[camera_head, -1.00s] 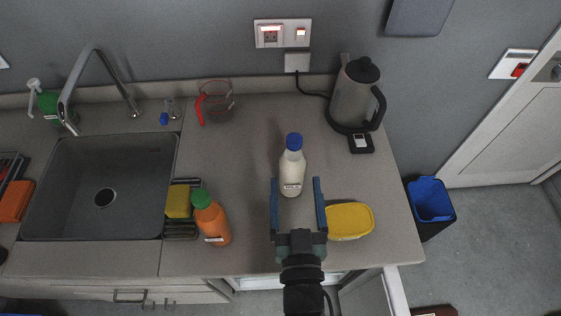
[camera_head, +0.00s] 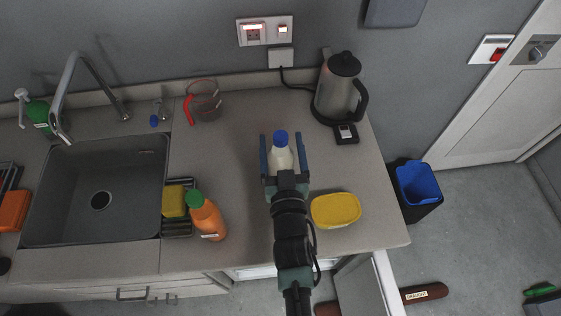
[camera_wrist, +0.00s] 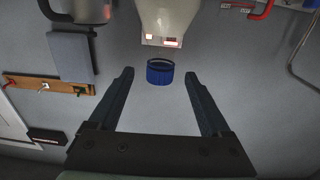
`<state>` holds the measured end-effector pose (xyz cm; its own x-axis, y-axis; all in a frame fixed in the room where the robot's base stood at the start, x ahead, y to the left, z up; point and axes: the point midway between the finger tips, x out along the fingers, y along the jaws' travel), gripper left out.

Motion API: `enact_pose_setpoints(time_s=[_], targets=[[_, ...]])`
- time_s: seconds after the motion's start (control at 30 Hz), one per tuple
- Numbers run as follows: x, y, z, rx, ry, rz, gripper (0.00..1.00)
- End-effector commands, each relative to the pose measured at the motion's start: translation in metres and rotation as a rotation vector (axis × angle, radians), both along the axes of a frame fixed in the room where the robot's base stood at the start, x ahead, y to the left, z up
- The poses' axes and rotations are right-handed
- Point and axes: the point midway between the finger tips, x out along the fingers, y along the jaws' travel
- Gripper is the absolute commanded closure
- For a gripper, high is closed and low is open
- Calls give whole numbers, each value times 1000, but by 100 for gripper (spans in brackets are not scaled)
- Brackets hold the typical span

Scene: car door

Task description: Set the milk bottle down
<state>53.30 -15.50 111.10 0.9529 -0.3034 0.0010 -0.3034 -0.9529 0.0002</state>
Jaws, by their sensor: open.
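The milk bottle (camera_head: 281,157), white with a blue cap, stands upright on the grey counter (camera_head: 235,150) in the head view. My gripper (camera_head: 281,135) is open, with one blue-grey finger on each side of the bottle and a visible gap. The gripper's palm hides the bottle's lower part. In the wrist view the blue cap (camera_wrist: 160,73) shows beyond and between the fingertips, with the white bottle body (camera_wrist: 166,15) above it. The gripper also shows there (camera_wrist: 158,75), its fingers spread wide and touching nothing that I can see.
A yellow tub (camera_head: 336,210) sits right of my arm. An orange bottle (camera_head: 207,217) and a yellow sponge (camera_head: 174,201) stand left, beside the sink (camera_head: 95,190). A kettle (camera_head: 338,88) and a measuring cup (camera_head: 204,101) are at the back. Counter between cup and milk bottle is clear.

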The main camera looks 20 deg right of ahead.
Motion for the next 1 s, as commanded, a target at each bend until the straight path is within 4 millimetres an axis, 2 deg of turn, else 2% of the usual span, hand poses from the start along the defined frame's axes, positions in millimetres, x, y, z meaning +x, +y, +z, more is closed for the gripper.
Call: enact_pose_setpoints(time_s=[0.1, 0.2, 0.47, 0.9, 1.0], targets=[[14, -5, 0, 1, -1, -2, 18], [20, -7, 0, 0, 1, -2, 18], [21, -7, 0, 0, 1, 0, 20], [21, -7, 0, 0, 1, -1, 99], [21, -7, 0, 0, 1, -1, 100]])
